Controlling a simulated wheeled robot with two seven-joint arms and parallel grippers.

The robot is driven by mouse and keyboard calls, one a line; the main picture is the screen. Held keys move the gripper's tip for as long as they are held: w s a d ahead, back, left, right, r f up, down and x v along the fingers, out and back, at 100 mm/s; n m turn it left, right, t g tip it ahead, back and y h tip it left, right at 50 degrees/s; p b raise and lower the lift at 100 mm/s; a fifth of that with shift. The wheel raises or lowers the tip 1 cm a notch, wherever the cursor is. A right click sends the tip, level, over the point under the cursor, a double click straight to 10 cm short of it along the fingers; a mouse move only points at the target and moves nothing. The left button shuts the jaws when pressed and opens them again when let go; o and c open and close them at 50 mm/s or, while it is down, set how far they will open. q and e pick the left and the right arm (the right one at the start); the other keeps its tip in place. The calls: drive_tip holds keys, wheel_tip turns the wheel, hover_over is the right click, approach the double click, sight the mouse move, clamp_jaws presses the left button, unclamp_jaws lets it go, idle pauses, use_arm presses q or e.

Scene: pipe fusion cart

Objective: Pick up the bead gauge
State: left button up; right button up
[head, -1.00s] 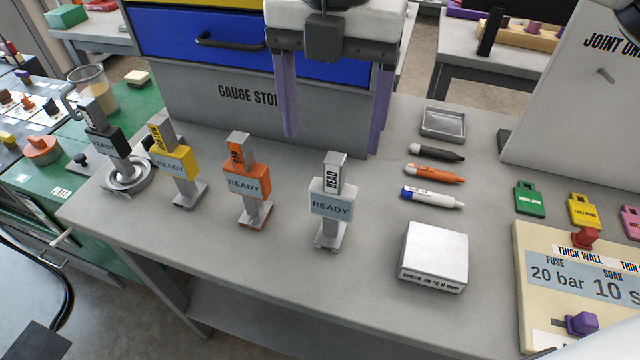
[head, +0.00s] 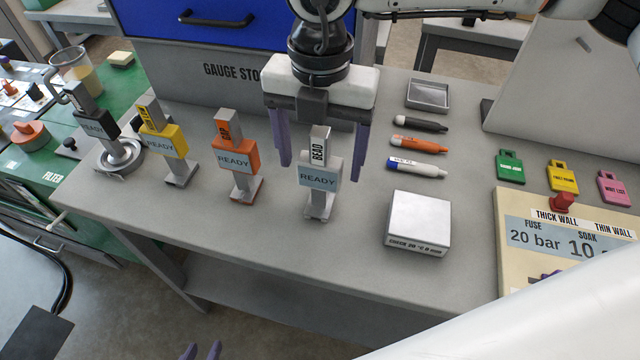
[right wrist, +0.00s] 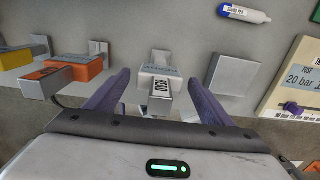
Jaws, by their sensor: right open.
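The bead gauge (head: 318,178) stands upright on the grey bench, with a grey body, a light-blue READY label and a BEAD tag on top. It also shows in the right wrist view (right wrist: 160,83). My right gripper (head: 321,170) is open above and around it, with one purple finger to each side and gaps visible in the right wrist view (right wrist: 160,75). The gauge's base is partly hidden in that view.
An orange gauge (head: 238,160), a yellow gauge (head: 165,142) and a black gauge (head: 97,125) stand to the left. A white block (head: 418,222) is close on the right, with several pens behind it. The blue drawer cabinet (head: 205,22) stands behind.

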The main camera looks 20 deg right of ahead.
drive_tip(key=c, duration=1.7)
drive_tip(key=shift+r, duration=0.15)
wheel_tip(320, 180, up, 10)
drive_tip(key=shift+f+b, duration=0.1)
drive_tip(key=shift+b, duration=0.5)
